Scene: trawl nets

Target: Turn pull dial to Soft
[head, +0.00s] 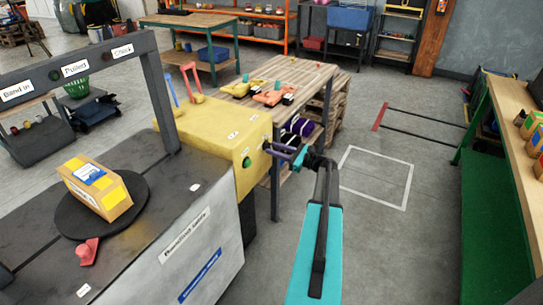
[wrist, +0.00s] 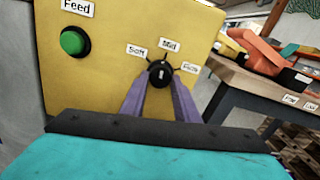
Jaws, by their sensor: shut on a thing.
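The pull dial (wrist: 159,73) is a black round knob on the front of a yellow panel (wrist: 110,70). Around it are the labels Soft (wrist: 136,51) at upper left, Mid (wrist: 170,44) above and Firm (wrist: 190,67) at right. A small pale mark shows on the knob's face, but I cannot tell surely which label it points to. My gripper (wrist: 159,82) has its two purple fingers closed on the dial from both sides. In the head view my gripper (head: 282,152) reaches the front of the yellow box (head: 222,122); the dial is too small there to read.
A green button (wrist: 75,41) labelled Feed (wrist: 78,7) sits left of the dial. A wooden table (head: 310,78) with orange and yellow items stands just beyond the box. A green-sided bench (head: 500,180) is at right. The floor between is open.

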